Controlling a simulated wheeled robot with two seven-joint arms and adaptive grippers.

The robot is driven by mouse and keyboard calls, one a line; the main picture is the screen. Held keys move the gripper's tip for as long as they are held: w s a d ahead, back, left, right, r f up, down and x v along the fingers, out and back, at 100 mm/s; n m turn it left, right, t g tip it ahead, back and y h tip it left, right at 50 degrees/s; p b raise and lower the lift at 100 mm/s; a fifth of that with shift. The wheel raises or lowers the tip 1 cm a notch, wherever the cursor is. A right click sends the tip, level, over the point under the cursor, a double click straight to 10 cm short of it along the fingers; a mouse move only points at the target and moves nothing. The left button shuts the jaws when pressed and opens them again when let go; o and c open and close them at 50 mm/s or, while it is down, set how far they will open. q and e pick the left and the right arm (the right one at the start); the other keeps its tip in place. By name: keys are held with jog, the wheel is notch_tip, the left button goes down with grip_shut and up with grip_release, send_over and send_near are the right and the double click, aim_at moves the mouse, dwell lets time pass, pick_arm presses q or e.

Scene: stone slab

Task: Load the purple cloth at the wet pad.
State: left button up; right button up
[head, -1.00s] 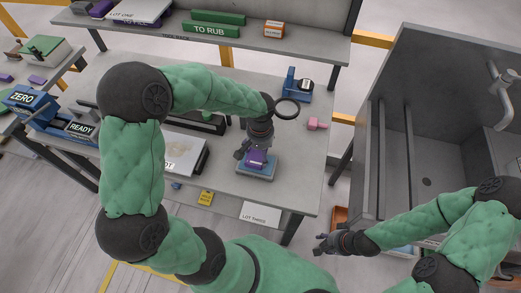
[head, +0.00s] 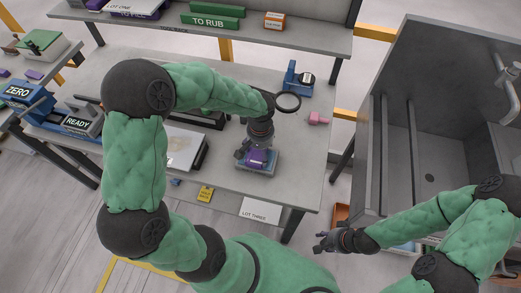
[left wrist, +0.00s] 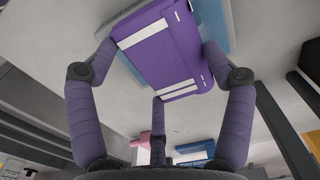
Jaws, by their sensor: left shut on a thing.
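The purple cloth (head: 257,158) is a block-like piece in my left gripper (head: 255,152), over a light blue pad in a tray (head: 271,168) on the grey bench. In the left wrist view the purple cloth (left wrist: 160,52) has white stripes and sits between the fingers, with my left gripper (left wrist: 158,85) shut on it. The light blue pad (left wrist: 212,22) shows behind the cloth. I cannot tell whether the cloth presses on the pad. My right gripper (head: 322,243) is empty, its fingers apart, in front of the sink and away from the bench.
A blue stand (head: 296,80) and a pink piece (head: 317,118) stand near the bench's right edge. A "LOT THREE" label (head: 260,210) hangs at the front edge. A shelf (head: 300,40) with green "TO RUB" blocks is behind. A grey sink (head: 430,120) is at right.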

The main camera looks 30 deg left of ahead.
aim_at(260, 153)
pick_arm(q)
jog(key=shift+s+f+b, duration=0.1)
jog(key=shift+f+b, duration=0.45)
jog(key=shift+f, duration=0.05)
pick_arm(e)
jog(key=shift+f, duration=0.5)
dwell(1.2)
pick_arm(q)
jog(key=shift+r+p, duration=2.55)
jog(key=shift+r, duration=1.05)
pick_arm(e)
notch_tip(260, 153, up, 5)
pick_arm(q)
jog(key=shift+f, duration=0.1)
pick_arm(e)
jog(key=shift+s+d, duration=0.1)
jog(key=shift+s, duration=0.05)
